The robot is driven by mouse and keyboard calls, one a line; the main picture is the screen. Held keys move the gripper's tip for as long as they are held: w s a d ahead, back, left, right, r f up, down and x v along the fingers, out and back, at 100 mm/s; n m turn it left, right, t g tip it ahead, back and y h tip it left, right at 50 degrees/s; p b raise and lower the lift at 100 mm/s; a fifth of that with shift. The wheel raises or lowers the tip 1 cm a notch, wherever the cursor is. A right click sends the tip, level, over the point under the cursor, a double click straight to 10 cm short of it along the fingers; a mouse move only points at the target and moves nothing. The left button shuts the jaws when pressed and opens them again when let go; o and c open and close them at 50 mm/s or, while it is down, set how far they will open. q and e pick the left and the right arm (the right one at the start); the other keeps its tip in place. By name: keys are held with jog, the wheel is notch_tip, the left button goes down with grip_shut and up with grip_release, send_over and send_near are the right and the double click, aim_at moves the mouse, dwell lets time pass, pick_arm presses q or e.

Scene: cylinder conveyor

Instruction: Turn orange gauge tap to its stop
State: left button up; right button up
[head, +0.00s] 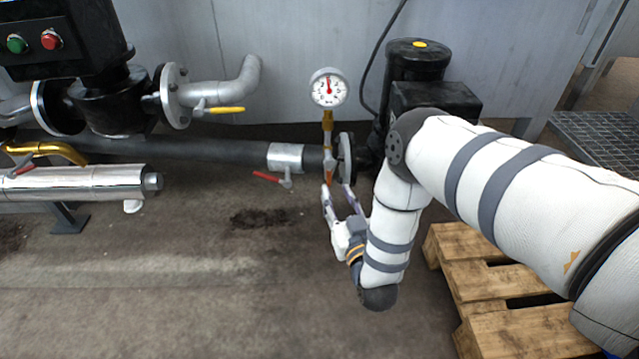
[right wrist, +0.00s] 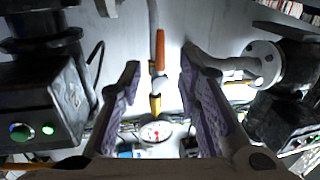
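The pressure gauge (head: 328,88) has a white dial with a red needle and stands on a brass stem in front of the grey wall. Below it is the orange tap handle (head: 328,164), pointing down, partly hidden near my fingertips. My right gripper (head: 337,190) is just below the handle, its fingers spread apart. In the right wrist view, the orange handle (right wrist: 160,50) shows between the two open fingers (right wrist: 160,68), with a visible gap on both sides. The gauge (right wrist: 155,132) shows lower in that view. My left gripper is not in view.
A red-handled valve (head: 267,177) sits left of the tap, on the dark pipe (head: 220,148). A yellow-handled valve (head: 225,110) is on the grey pipe. A black pump (head: 418,62) stands to the right. A wooden pallet (head: 470,270) lies at the right; the floor at the front left is clear.

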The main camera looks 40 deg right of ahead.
aim_at(330, 179)
jog(key=b+x, duration=0.1)
jog(key=x, duration=0.6)
jog(key=shift+w+f+b, duration=0.1)
jog(key=shift+f+b, duration=0.05)
jog(key=shift+b, duration=0.2)
jog(key=shift+c, duration=0.2)
grip_shut()
